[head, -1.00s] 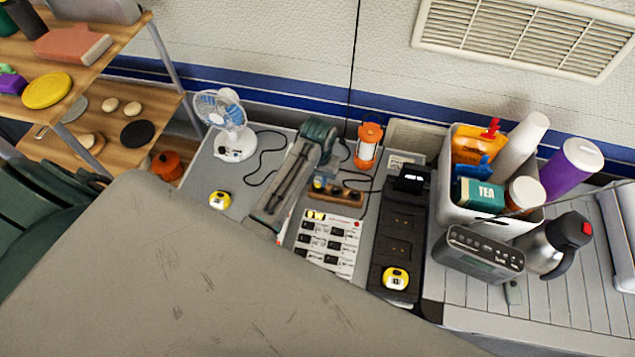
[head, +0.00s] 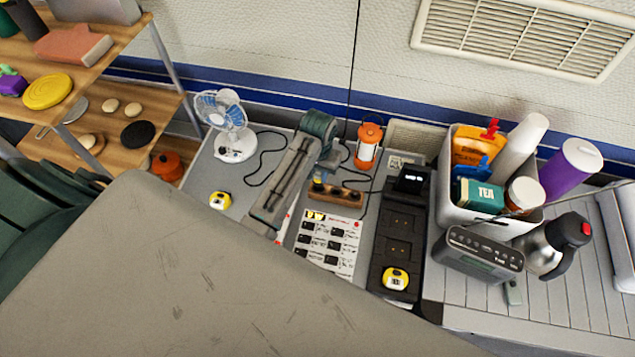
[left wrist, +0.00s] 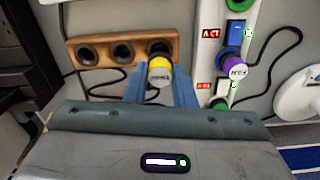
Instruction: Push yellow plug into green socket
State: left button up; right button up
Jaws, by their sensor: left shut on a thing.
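My left gripper (head: 324,173) is over the wooden block (head: 336,194). In the left wrist view its blue fingers (left wrist: 160,86) are shut on the yellow plug (left wrist: 160,68). The plug is at the right-end hole of the block (left wrist: 103,51), whose dark rim shows just behind it. I cannot tell whether it still sits in the hole. A white power strip stands to the right in that view, with a green socket (left wrist: 219,103) at its lower part, partly hidden by the gripper. My right gripper is not in view.
A purple plug (left wrist: 235,68) marked FAN and a blue socket (left wrist: 236,30) are on the strip. Black cords lie around. A fan (head: 228,122), orange lantern (head: 368,145), label sheet (head: 330,242) and black charger (head: 398,240) surround the arm.

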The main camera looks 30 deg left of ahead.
aim_at(318, 175)
pick_arm(q)
jog(key=shift+r, duration=0.35)
notch_tip(318, 175, up, 2)
jog(key=shift+w+r, duration=0.1)
jog(key=shift+r, duration=0.05)
jog(key=shift+s+a+r, duration=0.2)
jog(key=shift+s+a, duration=0.3)
jog(key=shift+s, duration=0.05)
jog(key=s+a+f, duration=0.3)
jog(key=s+a, duration=0.4)
jog(key=s, duration=0.1)
jog(key=shift+s+f, duration=0.1)
jog(key=shift+f, duration=0.05)
jog(key=shift+f, duration=1.6)
dwell(1.5)
